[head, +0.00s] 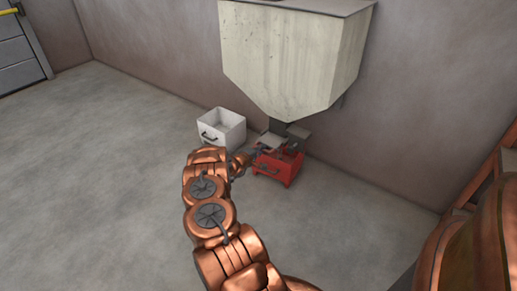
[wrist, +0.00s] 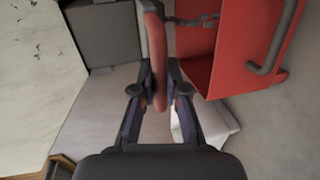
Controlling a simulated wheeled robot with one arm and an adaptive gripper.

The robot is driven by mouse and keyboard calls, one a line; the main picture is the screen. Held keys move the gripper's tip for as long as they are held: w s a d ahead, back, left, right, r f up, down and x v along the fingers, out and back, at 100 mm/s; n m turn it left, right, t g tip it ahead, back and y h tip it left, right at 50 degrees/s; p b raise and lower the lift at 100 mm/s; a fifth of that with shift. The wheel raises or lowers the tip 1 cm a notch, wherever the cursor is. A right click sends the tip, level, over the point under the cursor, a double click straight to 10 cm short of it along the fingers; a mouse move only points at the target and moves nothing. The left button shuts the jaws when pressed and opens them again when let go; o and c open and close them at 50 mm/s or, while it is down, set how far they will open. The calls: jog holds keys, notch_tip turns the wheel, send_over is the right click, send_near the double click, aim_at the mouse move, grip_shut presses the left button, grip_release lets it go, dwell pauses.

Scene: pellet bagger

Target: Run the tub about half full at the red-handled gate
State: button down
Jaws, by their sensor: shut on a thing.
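My gripper (wrist: 157,91) is shut on a red handle (wrist: 154,40) in the wrist view, with one finger on either side of it. In the head view my gripper (head: 243,159) is small, below the hopper's outlet and left of the red tub. The red tub (head: 270,171) stands on the floor under the outlet. In the wrist view its red wall (wrist: 228,50) and dark pull show at the right. How full it is cannot be seen. The pale hopper (head: 290,62) narrows to a grey outlet (head: 277,128); I cannot make out whether pellets are falling.
A white tub (head: 229,136) with a dark pull stands on the floor left of the red one. A wall (head: 410,130) runs close behind. Floor (head: 100,180) at the left is clear.

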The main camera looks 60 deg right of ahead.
jog(key=c, duration=1.2)
grip_release()
jog(key=shift+v, duration=6)
